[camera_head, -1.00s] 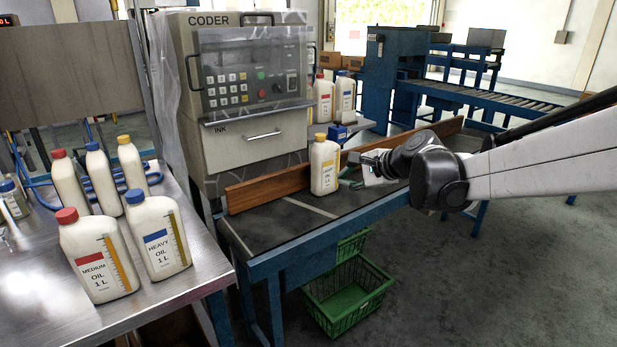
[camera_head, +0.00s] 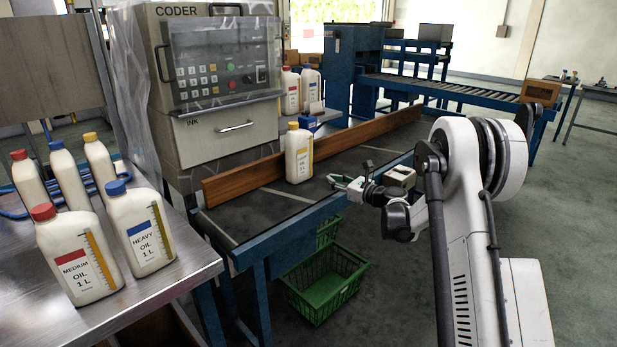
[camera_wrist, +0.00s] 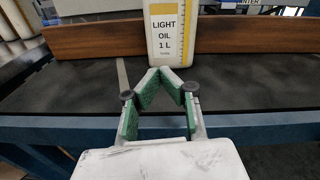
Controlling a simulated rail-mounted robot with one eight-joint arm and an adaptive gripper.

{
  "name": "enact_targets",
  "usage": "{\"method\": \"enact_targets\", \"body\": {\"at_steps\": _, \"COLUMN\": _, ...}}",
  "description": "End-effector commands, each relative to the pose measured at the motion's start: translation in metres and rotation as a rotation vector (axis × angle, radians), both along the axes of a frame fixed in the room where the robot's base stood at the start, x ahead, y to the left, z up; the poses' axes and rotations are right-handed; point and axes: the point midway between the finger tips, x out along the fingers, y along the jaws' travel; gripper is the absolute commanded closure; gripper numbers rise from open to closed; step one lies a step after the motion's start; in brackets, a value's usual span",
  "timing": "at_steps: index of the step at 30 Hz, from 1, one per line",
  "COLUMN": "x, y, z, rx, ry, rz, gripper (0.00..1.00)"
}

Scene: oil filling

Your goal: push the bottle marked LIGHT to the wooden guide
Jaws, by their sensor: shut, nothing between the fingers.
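The bottle marked LIGHT (camera_head: 299,153) is white with a yellow cap and stands upright on the dark belt. The wooden guide (camera_head: 243,178) is a long brown board on edge behind it. In the wrist view the LIGHT bottle (camera_wrist: 170,32) stands in front of the guide (camera_wrist: 97,40); whether they touch, I cannot tell. My gripper (camera_head: 335,181) is at the belt's near edge, to the right of the bottle and apart from it in the head view. In the wrist view my gripper (camera_wrist: 160,75) points at the bottle's base, its green-padded fingertips together and empty.
The coder machine (camera_head: 215,85) stands behind the guide. Bottles marked MEDIUM (camera_head: 75,255) and HEAVY (camera_head: 142,232) stand with several others on the metal table at left. A green crate (camera_head: 325,285) sits below the belt. Belt right of the bottle is clear.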

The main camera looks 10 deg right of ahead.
Motion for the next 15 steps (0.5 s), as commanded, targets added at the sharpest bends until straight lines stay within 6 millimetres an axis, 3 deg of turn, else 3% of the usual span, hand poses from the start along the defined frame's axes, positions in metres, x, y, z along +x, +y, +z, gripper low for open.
{"method": "enact_targets", "body": {"at_steps": 3, "x": 0.007, "y": -0.01, "z": -0.018, "rx": 0.079, "ry": 0.013, "rz": -0.013, "gripper": 1.0}}
{"method": "enact_targets", "body": {"at_steps": 7, "x": 0.011, "y": -0.015, "z": -0.026, "rx": 0.123, "ry": 0.021, "rz": -0.018, "gripper": 1.0}}
{"method": "enact_targets", "body": {"at_steps": 15, "x": 0.032, "y": 0.0, "z": -0.028, "rx": 0.13, "ry": 0.023, "rz": -0.016, "gripper": 1.0}}
